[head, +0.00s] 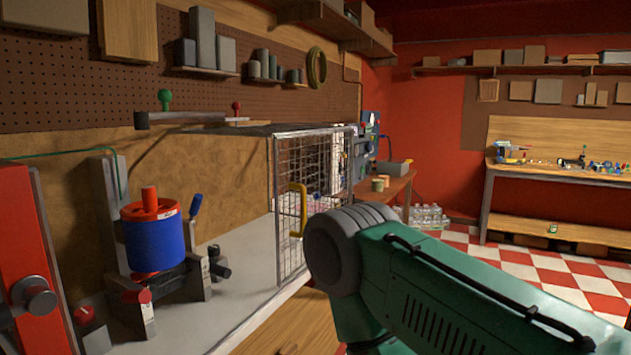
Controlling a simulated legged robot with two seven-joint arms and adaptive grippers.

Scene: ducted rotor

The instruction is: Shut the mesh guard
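The mesh guard (286,170) is a grey wire panel in a metal frame, standing upright at the right part of the pale bench top. A yellow handle (298,210) is on it. More mesh (330,155) continues behind it to the right. No mesh stands across the side facing the blue cylinder; I cannot tell exactly how far the guard is swung. A green arm link of mine with a grey joint comes in from the lower right, and its joint hides the area just right of the guard's lower edge. Neither of my grippers shows.
A blue cylinder with a red cap (155,240) stands in a grey fixture on the bench (235,280). A red post (25,250) is at the far left. A lever with a green knob (165,97) sticks out above. Checkered floor (540,270) lies open at right.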

